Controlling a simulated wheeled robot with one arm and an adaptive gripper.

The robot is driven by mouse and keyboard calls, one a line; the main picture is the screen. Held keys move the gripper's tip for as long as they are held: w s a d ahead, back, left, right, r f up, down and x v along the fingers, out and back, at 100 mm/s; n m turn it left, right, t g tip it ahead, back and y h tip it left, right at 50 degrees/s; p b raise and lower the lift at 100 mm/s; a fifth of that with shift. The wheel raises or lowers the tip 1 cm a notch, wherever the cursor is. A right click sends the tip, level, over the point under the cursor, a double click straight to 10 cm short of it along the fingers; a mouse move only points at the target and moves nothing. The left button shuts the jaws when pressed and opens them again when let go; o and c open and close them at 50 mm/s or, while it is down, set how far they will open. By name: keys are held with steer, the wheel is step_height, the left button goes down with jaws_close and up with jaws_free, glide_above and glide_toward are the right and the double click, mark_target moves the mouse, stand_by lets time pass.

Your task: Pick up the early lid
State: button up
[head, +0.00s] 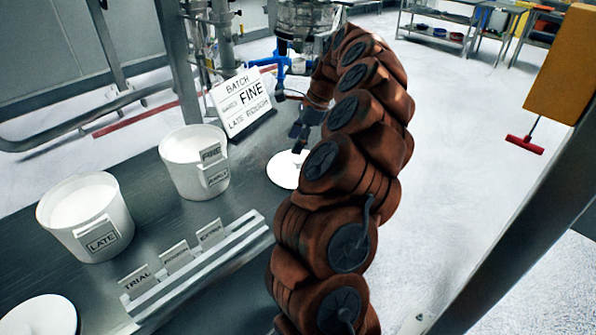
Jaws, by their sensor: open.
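A round white lid (284,170) lies flat on the dark table, partly hidden behind my arm. Another white lid (40,316) lies at the lower left, cut off by the picture edge. I can read no "early" mark on either lid. My gripper (298,147) is open, with its dark fingers pointing down over the first lid. Whether it touches that lid cannot be told. A white tub (178,175) carries a FINE card above a smaller label too blurred to read surely. A second white tub (72,238) is labelled LATE. Both tubs are uncovered and hold white powder.
A batch sign (242,100) reading FINE stands behind the tubs. A white rack (205,262) holds several cards, one reading TRIAL, at the table's front. Metal sifter equipment (305,20) stands at the back. Bare table lies between the tubs and the rack.

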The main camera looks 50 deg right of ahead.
mark_target(299, 160)
steer(key=shift+m, duration=0.9)
steer(key=d+f, duration=0.1)
steer(key=s+d+f, duration=0.1)
steer(key=d, duration=0.1)
steer(key=shift+s+f, duration=0.1)
steer(key=shift+s, duration=0.05)
steer(key=shift+w+a+f+p, duration=0.2)
steer(key=shift+f+p, duration=0.1)
steer(key=shift+f, duration=0.35)
steer(key=shift+w+d+p+x, duration=0.15)
steer(key=shift+p+x, duration=0.5)
steer(key=shift+x, duration=0.8)
steer(key=shift+w+d+p+x, duration=0.15)
steer(key=shift+p+x, duration=0.45)
steer(key=shift+x, duration=0.9)
steer(key=shift+s, duration=0.15)
jaws_close()
